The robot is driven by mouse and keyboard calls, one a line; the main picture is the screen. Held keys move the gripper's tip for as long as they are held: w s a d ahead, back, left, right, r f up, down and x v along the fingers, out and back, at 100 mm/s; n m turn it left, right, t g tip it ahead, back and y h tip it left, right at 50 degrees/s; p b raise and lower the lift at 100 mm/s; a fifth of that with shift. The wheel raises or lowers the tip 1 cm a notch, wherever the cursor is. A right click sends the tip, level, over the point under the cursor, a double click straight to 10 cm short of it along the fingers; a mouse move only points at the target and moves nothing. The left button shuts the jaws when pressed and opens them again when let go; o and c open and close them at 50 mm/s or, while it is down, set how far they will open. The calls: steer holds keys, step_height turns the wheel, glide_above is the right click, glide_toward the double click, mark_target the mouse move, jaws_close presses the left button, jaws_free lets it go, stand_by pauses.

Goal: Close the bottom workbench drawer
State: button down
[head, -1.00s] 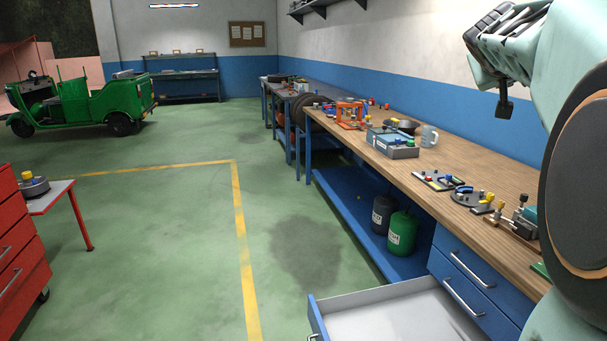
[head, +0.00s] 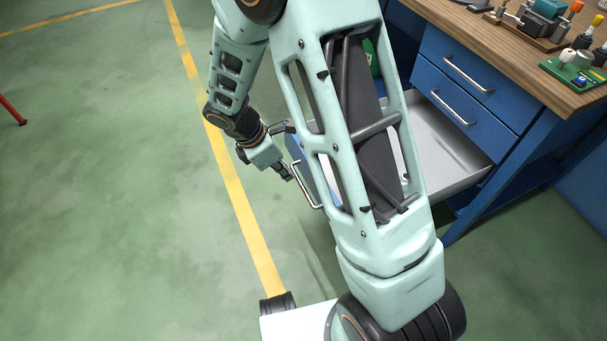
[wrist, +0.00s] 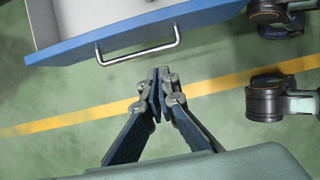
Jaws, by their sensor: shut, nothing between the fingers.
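The bottom workbench drawer (head: 450,150) is pulled out from the blue workbench, and its light grey inside shows behind my arm. Its blue front panel (head: 306,162) and silver bar handle (head: 312,190) show left of my arm. In the wrist view the blue drawer front (wrist: 215,22) crosses the top, with the handle (wrist: 140,52) on it. My gripper (head: 288,176) is shut and empty, close in front of the drawer front at the handle. In the wrist view my gripper's fingertips (wrist: 158,72) lie just below the handle; contact cannot be told. My arm hides much of the drawer.
Two shut drawers (head: 455,75) with bar handles sit above the open one. The wooden worktop (head: 480,30) holds tools and small parts. Green floor with a yellow line (head: 220,150) is clear on the left. A red table leg (head: 12,110) stands at the far left.

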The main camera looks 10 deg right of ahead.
steer(key=b, duration=0.4)
glide_toward(309, 196)
step_height(309, 196, down, 3)
steer(key=d, duration=0.3)
steer(key=shift+w+d, duration=0.25)
steer(key=shift+d, duration=0.05)
steer(key=shift+w+d, duration=0.1)
steer(key=shift+d, duration=0.35)
